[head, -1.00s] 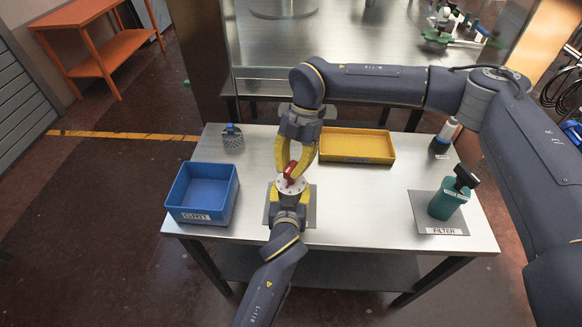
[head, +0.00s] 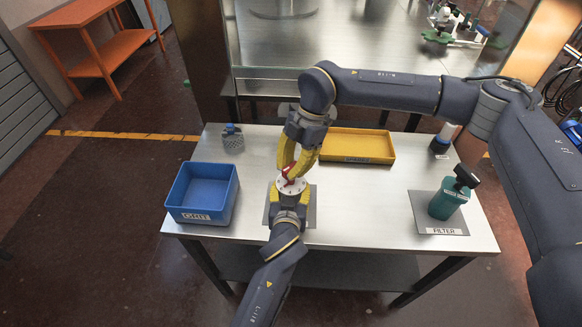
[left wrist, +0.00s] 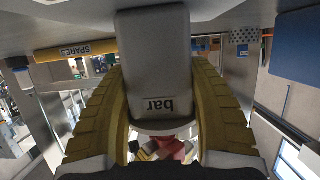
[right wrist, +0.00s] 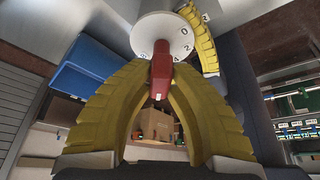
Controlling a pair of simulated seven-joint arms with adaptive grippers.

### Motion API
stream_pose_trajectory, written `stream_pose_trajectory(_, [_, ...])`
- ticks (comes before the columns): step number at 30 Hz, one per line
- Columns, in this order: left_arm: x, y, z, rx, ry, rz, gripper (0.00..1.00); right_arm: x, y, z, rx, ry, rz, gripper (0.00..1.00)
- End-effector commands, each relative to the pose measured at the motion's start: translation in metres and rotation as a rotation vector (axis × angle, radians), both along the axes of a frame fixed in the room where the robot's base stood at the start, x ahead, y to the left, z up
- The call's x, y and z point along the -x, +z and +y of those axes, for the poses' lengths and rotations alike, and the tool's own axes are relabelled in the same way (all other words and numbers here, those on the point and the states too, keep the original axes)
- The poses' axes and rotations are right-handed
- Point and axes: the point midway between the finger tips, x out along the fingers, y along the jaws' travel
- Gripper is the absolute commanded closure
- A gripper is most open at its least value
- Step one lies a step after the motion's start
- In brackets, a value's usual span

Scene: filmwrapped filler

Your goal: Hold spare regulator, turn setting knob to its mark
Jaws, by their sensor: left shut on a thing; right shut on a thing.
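The regulator is a grey body marked "bar" (left wrist: 155,75) with a white numbered dial (right wrist: 165,35) and a red knob (right wrist: 161,75). It is over a grey mat (head: 312,215) at the table's front middle. My left gripper (head: 287,207) comes from the front and is shut on the grey body, its yellow fingers on both sides in the left wrist view. My right gripper (head: 288,170) comes from above and is shut on the red knob. The fingers hide part of the knob. The dial shows numerals such as 0, 2 and 4; I cannot tell the mark.
A blue bin labelled GRIT (head: 203,216) stands left, and a yellow SPARES tray (head: 357,158) behind right. A teal filter bottle (head: 447,203) stands on its mat at right. A blue-topped container (head: 232,140) and a dark-based bottle (head: 441,143) stand at the back. Bare table lies between them.

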Motion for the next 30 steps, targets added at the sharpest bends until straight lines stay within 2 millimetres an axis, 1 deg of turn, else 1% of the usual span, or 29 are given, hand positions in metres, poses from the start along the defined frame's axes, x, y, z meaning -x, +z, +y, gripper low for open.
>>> stream_pose_trajectory(4, [-0.001, 0.002, 0.0, 0.003, 0.0, -0.004, 0.87, 0.0, -0.001, -0.001, 0.001, 0.0, 0.002, 1.0])
stream_pose_trajectory(5, [-0.001, 0.002, 0.0, 0.003, 0.0, -0.004, 0.87, 0.0, -0.001, -0.001, 0.001, 0.0, 0.002, 0.78])
stream_pose_trajectory(10, [-0.001, 0.002, 0.0, 0.002, 0.001, -0.004, 0.87, 0.0, -0.001, 0.0, 0.001, 0.001, 0.001, 0.58])
stream_pose_trajectory(17, [-0.001, 0.002, 0.0, 0.002, -0.001, -0.004, 0.87, 0.0, 0.0, 0.0, 0.0, 0.001, 0.0, 0.58])
stream_pose_trajectory(20, [0.0, 0.002, 0.0, 0.002, -0.001, -0.004, 0.87, -0.001, 0.003, -0.001, 0.001, 0.0, -0.001, 0.58])
stream_pose_trajectory(23, [0.0, 0.002, 0.0, 0.002, -0.001, -0.004, 0.87, -0.004, 0.012, -0.004, 0.0, 0.0, -0.001, 0.58])
stream_pose_trajectory(30, [0.0, 0.002, 0.0, 0.002, -0.001, -0.004, 0.87, -0.014, 0.05, -0.016, 0.0, -0.001, -0.003, 0.58])
